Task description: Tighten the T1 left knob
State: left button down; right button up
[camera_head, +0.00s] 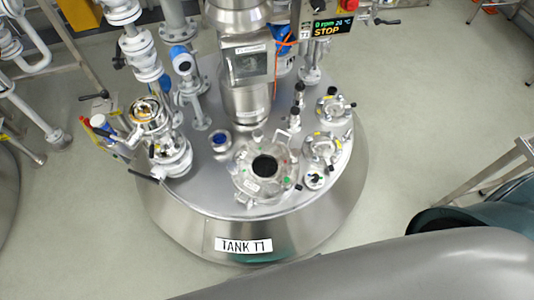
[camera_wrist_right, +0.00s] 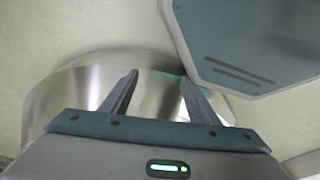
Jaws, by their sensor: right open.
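Tank T1 (camera_head: 185,212) stands in the middle of the head view, with a "TANK T1" label on its front wall. On its top is a round flanged port (camera_head: 245,183) with a dark opening and small coloured marks and dark knobs around its rim. I cannot tell for sure which knob is the T1 left knob. My right gripper (camera_wrist_right: 159,78) is open and empty in the right wrist view, with the shiny curved tank wall (camera_wrist_right: 70,95) behind its fingers. Neither gripper shows in the head view.
Valves and pipes (camera_head: 143,60) crowd the tank's left side. A steel column (camera_head: 248,100) and a display reading STOP (camera_head: 332,27) rise at the back. Smaller ports (camera_head: 322,148) sit on the right. A dark teal round object (camera_head: 480,218) and a metal frame stand at far right. Floor (camera_head: 430,100) is clear between.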

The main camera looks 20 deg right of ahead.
jog(key=s+d+f+b, duration=0.2)
jog(key=s+f, duration=0.9)
jog(key=s, duration=0.2)
jog(key=shift+n+g, duration=0.3)
jog(key=shift+g, duration=0.1)
jog(key=shift+c, duration=0.6)
